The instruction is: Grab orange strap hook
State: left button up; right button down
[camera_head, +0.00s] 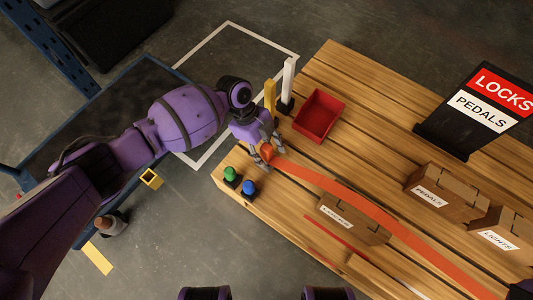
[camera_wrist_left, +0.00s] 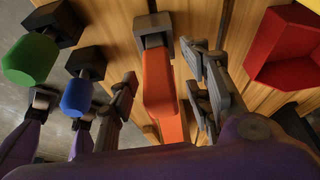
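The orange strap hook (camera_head: 267,151) is at the left end of a long orange strap (camera_head: 370,207) on the wooden pallet top (camera_head: 345,75). In the left wrist view the orange hook (camera_wrist_left: 158,85) shows in the middle, by a grey block (camera_wrist_left: 153,32). My left gripper (camera_head: 270,154) is over the hook. In the wrist view its fingers (camera_wrist_left: 168,95) stand open on either side of the orange hook, with visible gaps on both sides. My right gripper is not in view.
A green knob (camera_head: 230,174) and a blue knob (camera_head: 249,187) stand close to the left gripper. A red bin (camera_head: 319,115), a white post (camera_head: 288,82) and a yellow post (camera_head: 269,95) are behind it. Cardboard boxes (camera_head: 444,192) and a LOCKS/PEDALS sign (camera_head: 480,110) are to the right.

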pick_arm(q)
grip_shut()
